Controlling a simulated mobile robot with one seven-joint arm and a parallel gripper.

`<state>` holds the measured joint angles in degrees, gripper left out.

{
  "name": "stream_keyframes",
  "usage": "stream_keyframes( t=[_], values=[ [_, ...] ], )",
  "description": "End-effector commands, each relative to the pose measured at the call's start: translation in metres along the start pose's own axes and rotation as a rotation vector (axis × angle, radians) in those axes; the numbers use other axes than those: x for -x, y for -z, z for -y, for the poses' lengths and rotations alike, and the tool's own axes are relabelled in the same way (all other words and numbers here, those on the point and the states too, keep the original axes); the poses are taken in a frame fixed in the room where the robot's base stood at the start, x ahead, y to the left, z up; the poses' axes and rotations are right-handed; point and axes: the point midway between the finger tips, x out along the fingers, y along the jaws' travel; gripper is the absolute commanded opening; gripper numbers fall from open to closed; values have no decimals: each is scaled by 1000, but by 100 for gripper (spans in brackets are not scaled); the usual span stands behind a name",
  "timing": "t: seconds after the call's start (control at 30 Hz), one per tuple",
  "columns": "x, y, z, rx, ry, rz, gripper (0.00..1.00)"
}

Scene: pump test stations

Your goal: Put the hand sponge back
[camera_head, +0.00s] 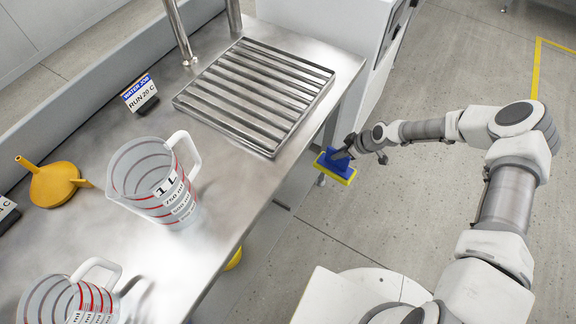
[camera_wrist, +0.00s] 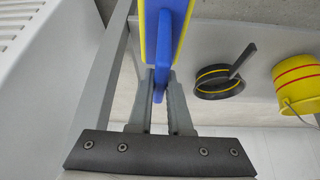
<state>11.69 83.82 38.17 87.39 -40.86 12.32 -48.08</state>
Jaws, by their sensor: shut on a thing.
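The hand sponge (camera_head: 336,167) is a blue block with a blue grip and a yellow layer. My gripper (camera_head: 345,153) is shut on it and holds it in the air just off the front edge of the steel bench. In the wrist view the sponge (camera_wrist: 165,35) points away from me, and the fingers of my gripper (camera_wrist: 160,92) close on its blue grip. No empty place for the sponge can be made out for certain in either view.
The steel bench (camera_head: 225,215) holds a slatted rack (camera_head: 258,90), a 1 L jug (camera_head: 160,185), a second jug (camera_head: 70,300), a yellow funnel (camera_head: 52,184) and a sign (camera_head: 140,93). Below in the wrist view are a black round item (camera_wrist: 218,82) and a yellow bucket (camera_wrist: 300,85).

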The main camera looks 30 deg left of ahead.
Motion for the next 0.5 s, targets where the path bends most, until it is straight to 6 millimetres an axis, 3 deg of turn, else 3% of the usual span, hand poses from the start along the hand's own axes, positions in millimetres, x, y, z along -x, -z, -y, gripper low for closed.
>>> stream_keyframes(
  t=[0.03,0.1,0.27,0.37,0.5],
  values=[
    [-22,-6,1,16,11,-1,0],
    [-36,-8,2,35,22,-2,0],
    [-54,-10,3,61,34,-1,0],
    [-62,0,4,68,36,-1,0],
    [-80,30,7,69,36,-1,0]
  ],
)
